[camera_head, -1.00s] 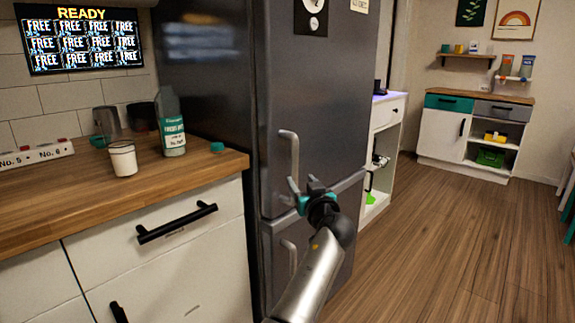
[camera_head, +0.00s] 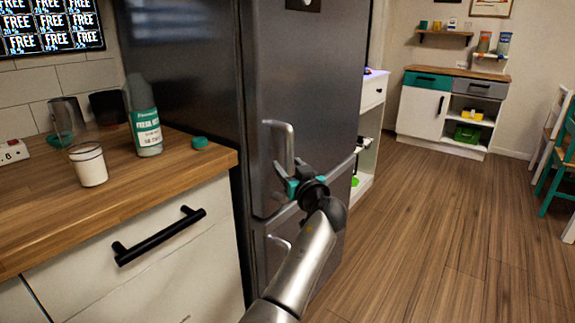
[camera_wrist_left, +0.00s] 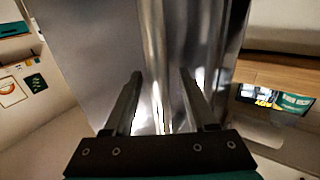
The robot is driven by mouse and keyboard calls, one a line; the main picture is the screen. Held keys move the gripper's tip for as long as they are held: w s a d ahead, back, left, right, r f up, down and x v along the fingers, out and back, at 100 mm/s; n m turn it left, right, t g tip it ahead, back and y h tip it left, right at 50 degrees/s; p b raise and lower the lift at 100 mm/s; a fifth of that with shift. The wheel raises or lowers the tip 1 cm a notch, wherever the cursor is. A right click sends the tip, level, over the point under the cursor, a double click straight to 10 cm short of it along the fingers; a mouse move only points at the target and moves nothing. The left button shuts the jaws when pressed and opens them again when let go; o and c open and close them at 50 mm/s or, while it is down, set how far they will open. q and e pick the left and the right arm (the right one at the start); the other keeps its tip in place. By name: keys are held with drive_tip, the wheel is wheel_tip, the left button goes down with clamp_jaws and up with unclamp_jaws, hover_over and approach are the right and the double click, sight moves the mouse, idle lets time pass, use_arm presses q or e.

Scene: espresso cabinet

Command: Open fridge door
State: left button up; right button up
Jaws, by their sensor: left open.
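The dark grey fridge (camera_head: 315,85) stands in the middle of the head view, its upper and lower doors shut. The upper door has a vertical silver handle (camera_head: 288,135). My left gripper (camera_head: 289,177), teal and black, is open at the lower part of this handle. In the left wrist view its two fingers (camera_wrist_left: 160,95) point at the fridge front (camera_wrist_left: 95,50), and a bright upright bar, seemingly the handle (camera_wrist_left: 155,40), runs between them. I cannot tell whether they touch it. The lower door handle (camera_head: 273,250) is partly hidden by my arm. My right gripper is not in view.
A wooden counter (camera_head: 120,190) left of the fridge holds a bottle (camera_head: 146,125), a white cup (camera_head: 88,165) and a teal cap (camera_head: 200,142). A black drawer handle (camera_head: 158,236) sticks out below. The wooden floor (camera_head: 440,230) to the right is clear.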

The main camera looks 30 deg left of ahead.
use_arm(q)
clamp_jaws()
idle(0.3)
drive_tip(key=shift+r, duration=0.1)
idle(1.0)
